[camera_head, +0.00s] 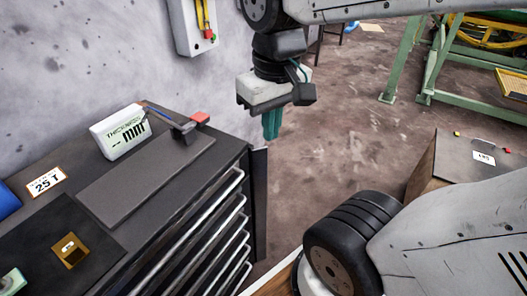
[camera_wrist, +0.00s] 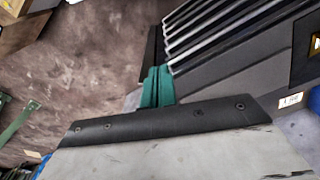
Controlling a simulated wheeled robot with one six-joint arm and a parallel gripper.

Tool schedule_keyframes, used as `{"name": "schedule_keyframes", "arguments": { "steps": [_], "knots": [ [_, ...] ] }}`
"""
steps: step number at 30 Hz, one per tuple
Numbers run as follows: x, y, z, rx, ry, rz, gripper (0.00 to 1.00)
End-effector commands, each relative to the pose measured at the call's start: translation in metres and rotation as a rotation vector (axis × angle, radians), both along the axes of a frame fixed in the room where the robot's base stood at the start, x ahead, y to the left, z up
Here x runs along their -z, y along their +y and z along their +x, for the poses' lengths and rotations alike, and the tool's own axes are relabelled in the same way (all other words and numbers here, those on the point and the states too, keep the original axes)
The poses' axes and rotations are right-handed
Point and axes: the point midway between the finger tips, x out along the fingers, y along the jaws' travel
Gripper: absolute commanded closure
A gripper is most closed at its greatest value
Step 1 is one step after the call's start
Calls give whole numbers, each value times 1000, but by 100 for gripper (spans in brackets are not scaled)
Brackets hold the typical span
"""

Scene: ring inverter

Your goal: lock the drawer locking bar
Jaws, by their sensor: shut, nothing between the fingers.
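The dark drawer cabinet (camera_head: 228,200) stands at the left, with several drawers with pale metal edges. A narrow dark upright bar (camera_head: 260,185) sticks out at the cabinet's far front corner, beside the drawer ends and not across them. In the wrist view the bar (camera_wrist: 148,58) is a thin dark strip next to the drawer fronts (camera_wrist: 215,35). My gripper (camera_head: 271,125) points down above and beyond that corner, its teal fingers together and empty. In the wrist view the fingertips (camera_wrist: 157,85) appear close to the bar; I cannot tell whether they touch it.
A wall box (camera_head: 192,28) hangs behind. A dark-topped table (camera_head: 470,160) stands at the right. The floor (camera_head: 340,120) between is clear.

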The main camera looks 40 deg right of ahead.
Motion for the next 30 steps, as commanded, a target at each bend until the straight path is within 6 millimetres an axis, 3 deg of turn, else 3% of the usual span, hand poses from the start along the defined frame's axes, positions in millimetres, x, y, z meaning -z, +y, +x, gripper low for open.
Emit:
{"name": "schedule_keyframes", "arguments": {
  "steps": [8,16,21,24,30],
  "knots": [
    [23,-40,104,92,127,10,100],
    [90,-95,191,176,238,32,100],
    [133,-123,222,211,286,45,100],
    [149,-133,231,223,300,49,100],
    [160,-140,237,230,308,52,100]
  ]
}}
